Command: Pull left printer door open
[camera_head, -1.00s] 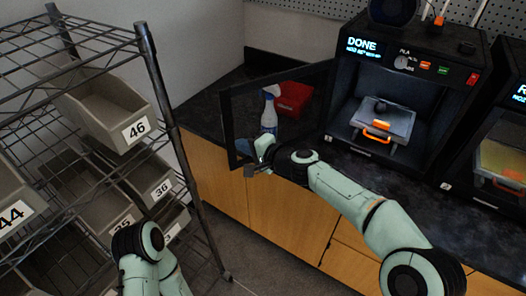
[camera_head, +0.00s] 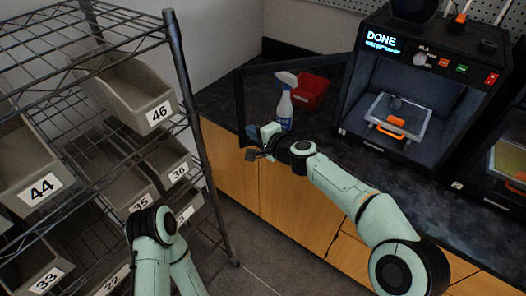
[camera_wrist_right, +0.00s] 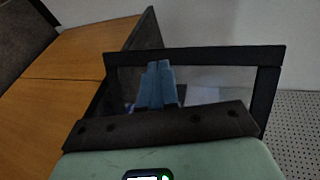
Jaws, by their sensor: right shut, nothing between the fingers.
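The left printer (camera_head: 425,75) shows "DONE" on its screen, and its chamber is uncovered. Its dark-framed clear door (camera_head: 239,100) stands swung wide open to the left, out over the counter edge. My right gripper (camera_head: 254,131) is at the door's free-edge side, low on the panel. In the right wrist view its blue fingers (camera_wrist_right: 156,84) are closed together with nothing between them, in front of the door pane and inside the frame (camera_wrist_right: 200,55). Whether they touch the door I cannot tell. My left arm shows at the bottom left; its gripper is out of view.
A spray bottle (camera_head: 285,103) and a red bin (camera_head: 311,91) stand on the dark counter behind the door. A print bed (camera_head: 410,108) with an orange handle is inside the printer. A wire shelf (camera_head: 178,75) with numbered bins is at left. A second printer (camera_head: 508,150) is at right.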

